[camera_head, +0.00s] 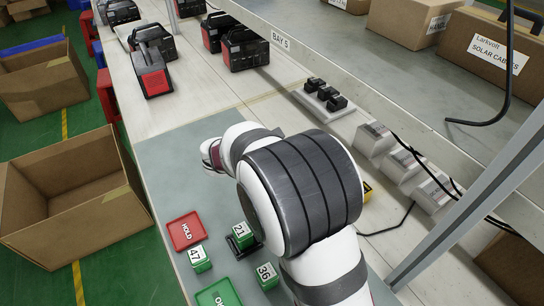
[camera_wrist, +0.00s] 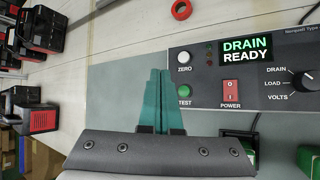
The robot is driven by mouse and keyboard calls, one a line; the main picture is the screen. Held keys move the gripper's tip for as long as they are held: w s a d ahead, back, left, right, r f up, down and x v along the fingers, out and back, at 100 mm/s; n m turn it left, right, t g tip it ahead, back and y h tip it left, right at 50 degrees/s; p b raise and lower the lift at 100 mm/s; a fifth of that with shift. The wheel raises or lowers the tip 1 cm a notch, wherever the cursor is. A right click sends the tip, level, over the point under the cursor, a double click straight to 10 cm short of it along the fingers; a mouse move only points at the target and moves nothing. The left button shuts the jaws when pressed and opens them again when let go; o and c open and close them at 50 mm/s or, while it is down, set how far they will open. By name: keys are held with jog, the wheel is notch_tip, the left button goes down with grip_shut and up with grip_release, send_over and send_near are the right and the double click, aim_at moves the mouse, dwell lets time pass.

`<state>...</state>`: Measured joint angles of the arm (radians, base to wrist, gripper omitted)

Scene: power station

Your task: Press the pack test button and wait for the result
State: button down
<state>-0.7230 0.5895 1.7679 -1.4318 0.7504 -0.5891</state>
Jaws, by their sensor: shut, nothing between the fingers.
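In the wrist view, the green TEST button (camera_wrist: 184,91) is on a dark tester panel (camera_wrist: 215,92). In the head view my arm hides the gripper and the tester. Green pack 21 (camera_head: 241,231) sits in a black cradle (camera_head: 243,248). Green packs 47 (camera_head: 199,258) and 36 (camera_head: 267,275) stand nearby.
The panel also has a white ZERO button (camera_wrist: 184,57), a red POWER switch (camera_wrist: 231,92) and a black selector knob (camera_wrist: 304,79). A red HOLD tray (camera_head: 187,230) and a green OK tray (camera_head: 218,294) lie by the packs. Cardboard boxes (camera_head: 65,205) stand left of the bench.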

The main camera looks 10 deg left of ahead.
jog(key=shift+w+a+f+n, duration=0.1)
jog(key=shift+a+f+n, duration=0.15)
jog(key=shift+a, duration=0.2)
jog(key=shift+a+f+n, duration=0.1)
jog(key=shift+a+n, duration=0.15)
jog(key=shift+a, duration=0.2)
jog(key=shift+f, duration=0.1)
jog(key=shift+f, duration=4.3)
jog(key=shift+f, duration=0.1)
jog(key=shift+f, duration=0.3)
jog(key=shift+f, duration=0.45)
jog(key=shift+r, duration=0.85)
